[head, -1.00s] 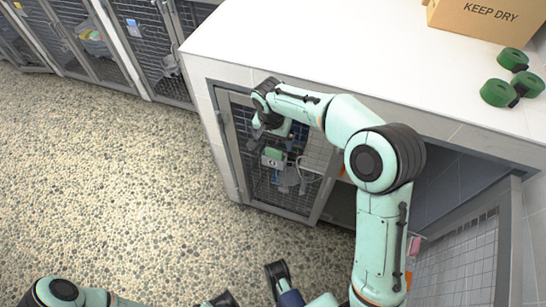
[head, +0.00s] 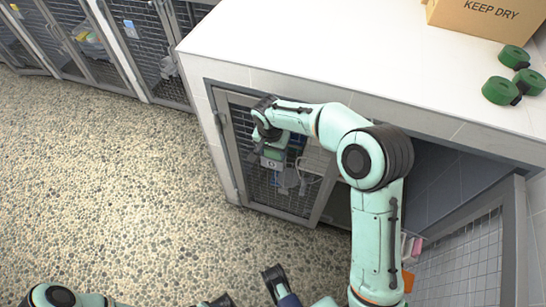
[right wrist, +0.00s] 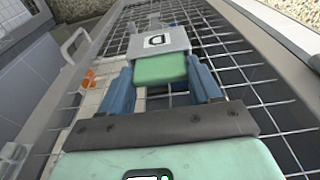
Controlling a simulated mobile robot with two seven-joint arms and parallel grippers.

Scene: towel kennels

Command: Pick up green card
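The green card (right wrist: 160,70) sits in a grey holder (right wrist: 160,42) marked "D" on the mesh kennel door (head: 248,172). In the head view the card (head: 272,163) shows small, just below my right gripper (head: 275,150). In the right wrist view the blue fingers of my right gripper (right wrist: 162,88) stand apart, one on each side of the card's near end. I cannot tell whether they touch it. My left gripper (head: 288,297) shows only partly at the bottom edge, and its fingertips are not clear.
A white counter (head: 330,60) lies above the kennel, with a cardboard box (head: 480,20) and green rolls (head: 515,75) on it. Other mesh kennels (head: 85,45) line the back left. The pebbled floor (head: 120,180) is clear.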

